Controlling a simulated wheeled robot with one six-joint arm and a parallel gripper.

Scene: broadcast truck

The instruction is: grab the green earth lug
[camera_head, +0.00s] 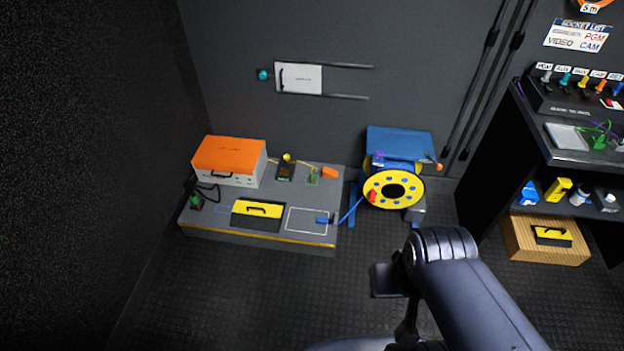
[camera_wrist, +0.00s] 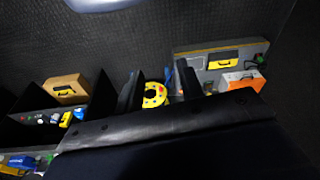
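Several green things show, and I cannot tell for sure which is the earth lug. A green piece with a thin green cable (camera_head: 601,134) lies on the desk at the right, by a grey pad. A small green item (camera_head: 313,178) stands on the low platform beside an orange piece. A green-ended black cable (camera_head: 196,203) lies at the platform's left end, and its green end also shows in the wrist view (camera_wrist: 262,58). My gripper (camera_wrist: 159,86) shows two dark fingers apart with nothing between them near the camera. It is away from all these green things.
The platform (camera_head: 262,239) also bears an orange-topped case (camera_head: 229,158) and a yellow-black case (camera_head: 257,211). A yellow reel (camera_head: 375,187) stands beside it. The right shelving (camera_head: 500,150) has a wooden crate (camera_head: 520,240) below. Floor (camera_head: 250,300) in front is clear.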

